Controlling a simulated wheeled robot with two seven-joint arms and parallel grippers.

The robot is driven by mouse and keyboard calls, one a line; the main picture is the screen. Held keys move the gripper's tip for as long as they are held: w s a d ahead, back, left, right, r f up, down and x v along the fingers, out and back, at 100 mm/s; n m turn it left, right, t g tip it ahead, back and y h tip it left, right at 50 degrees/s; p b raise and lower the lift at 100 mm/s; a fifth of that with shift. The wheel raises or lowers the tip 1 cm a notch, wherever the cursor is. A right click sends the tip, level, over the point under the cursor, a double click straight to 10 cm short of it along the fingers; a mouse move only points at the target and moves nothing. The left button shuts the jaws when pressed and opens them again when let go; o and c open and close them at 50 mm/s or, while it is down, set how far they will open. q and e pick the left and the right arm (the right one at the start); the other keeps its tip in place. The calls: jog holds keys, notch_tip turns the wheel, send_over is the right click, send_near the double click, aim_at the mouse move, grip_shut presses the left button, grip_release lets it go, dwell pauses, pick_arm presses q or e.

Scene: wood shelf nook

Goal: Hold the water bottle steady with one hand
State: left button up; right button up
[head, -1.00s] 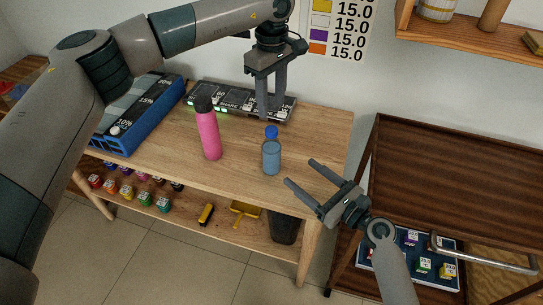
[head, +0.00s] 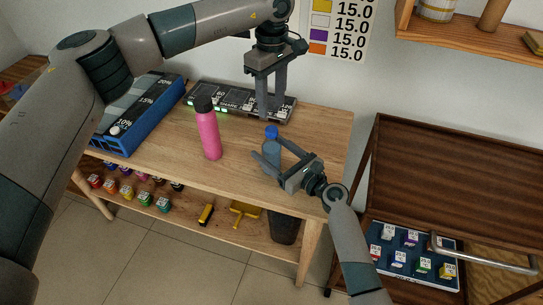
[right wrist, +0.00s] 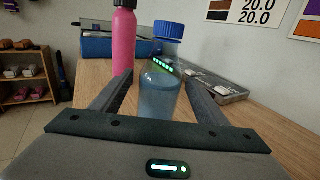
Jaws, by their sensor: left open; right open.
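The water bottle (head: 272,133) is a clear blue bottle with a blue cap, upright on the wooden table (head: 330,133). My right gripper (head: 268,150) is open, with its fingers on either side of the bottle in the head view. In the right wrist view the bottle (right wrist: 160,92) stands between the two open fingers (right wrist: 158,98), with no clear contact. My left gripper (head: 271,112) is open and empty, pointing down above the back of the table, behind the bottle. The bottle's lower part is partly hidden by my right gripper in the head view.
A pink bottle (head: 209,136) with a dark cap stands left of the water bottle. A blue box (head: 137,118) and a dark labelled panel (head: 225,103) lie behind. A dark brown cart (head: 450,180) stands right of the table. The table's right end is clear.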

aim_at(272, 129)
jog(key=shift+c, duration=0.6)
grip_shut()
pick_arm(q)
jog(key=m, duration=1.3)
jog(key=shift+m, duration=0.3)
jog(key=shift+f, duration=0.15)
jog(key=shift+f, duration=3.85)
